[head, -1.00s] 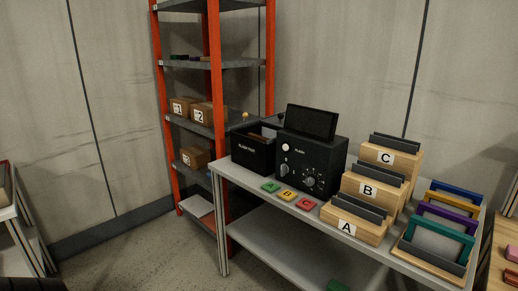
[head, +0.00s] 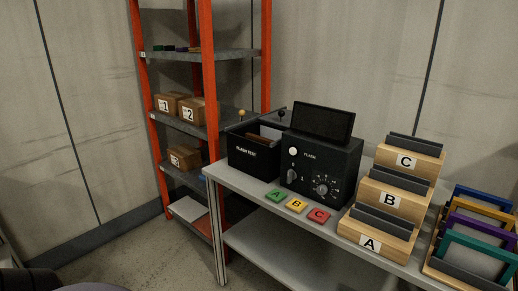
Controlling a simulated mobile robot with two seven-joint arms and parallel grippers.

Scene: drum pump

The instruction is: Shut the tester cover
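The tester is a black box (head: 319,168) with a white button and knobs on its front, standing on the grey table. Its cover is a dark flat panel (head: 322,122) that stands raised and tilted back above the box top. A black bin marked "FLASH TEST" (head: 253,156) stands against the tester's left side and holds cards or folders. Neither gripper can be made out; only a dark rounded shape, perhaps part of me, shows at the bottom left.
Green, yellow and red lettered tiles (head: 297,205) lie before the tester. Wooden holders A, B and C (head: 389,199) stand close on its right, with coloured frames (head: 474,240) beyond. An orange shelf rack (head: 211,75) with boxes stands behind left. The floor at lower left is clear.

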